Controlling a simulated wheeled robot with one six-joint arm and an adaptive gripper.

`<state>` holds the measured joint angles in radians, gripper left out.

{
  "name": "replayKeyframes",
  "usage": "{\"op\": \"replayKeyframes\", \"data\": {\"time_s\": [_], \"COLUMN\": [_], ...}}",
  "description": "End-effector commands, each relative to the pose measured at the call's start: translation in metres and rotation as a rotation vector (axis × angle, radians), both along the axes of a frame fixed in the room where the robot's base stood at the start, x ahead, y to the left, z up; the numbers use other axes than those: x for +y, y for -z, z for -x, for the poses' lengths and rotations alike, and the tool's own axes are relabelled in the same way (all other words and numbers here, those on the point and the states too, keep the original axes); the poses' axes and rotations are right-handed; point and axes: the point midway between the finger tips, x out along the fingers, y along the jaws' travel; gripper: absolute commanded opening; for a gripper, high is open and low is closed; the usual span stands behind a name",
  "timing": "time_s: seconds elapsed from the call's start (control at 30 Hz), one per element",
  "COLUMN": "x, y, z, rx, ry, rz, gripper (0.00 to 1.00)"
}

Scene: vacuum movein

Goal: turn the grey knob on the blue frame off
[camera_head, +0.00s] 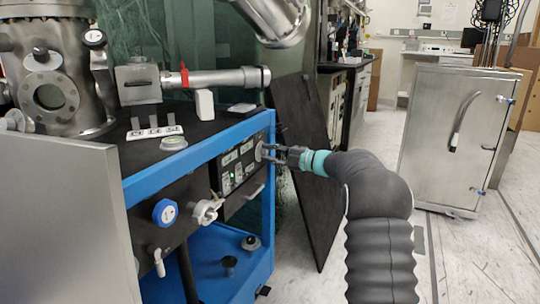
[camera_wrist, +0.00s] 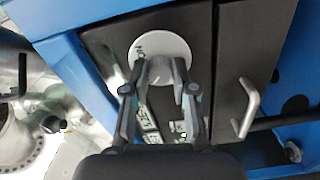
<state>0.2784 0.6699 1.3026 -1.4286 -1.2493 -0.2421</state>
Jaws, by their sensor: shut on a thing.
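The grey knob (camera_wrist: 160,48) is a round, pale disc with a raised grip on a black panel in the blue frame (camera_head: 190,150). Lettering that looks like "ON" shows at the disc's left edge in the wrist view. In the head view the knob (camera_head: 259,151) is small, at the panel's upper right, partly hidden by my gripper (camera_head: 272,153). In the wrist view my gripper (camera_wrist: 158,78) has one fingertip on each side of the knob's raised grip and is shut on it. The fingertips hide part of the disc's lower side.
A metal handle (camera_wrist: 247,108) sticks out beside the knob. A blue round knob (camera_head: 165,212) and a metal valve fitting (camera_head: 206,211) are lower on the frame. A dark board (camera_head: 308,160) leans behind my arm. A steel cabinet (camera_head: 452,140) stands right; floor between is clear.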

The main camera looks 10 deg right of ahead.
Motion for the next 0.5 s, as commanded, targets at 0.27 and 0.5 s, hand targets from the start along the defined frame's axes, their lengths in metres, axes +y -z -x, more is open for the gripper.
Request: {"op": "replayKeyframes", "data": {"time_s": [0.27,0.5], "x": [0.0006,0.0005], "y": [0.0002,0.0002], "z": [0.0003,0.0002], "rx": [-0.002,-0.001], "ry": [-0.002,-0.002], "rz": [0.002,0.002], "gripper": [0.0,0.51]}}
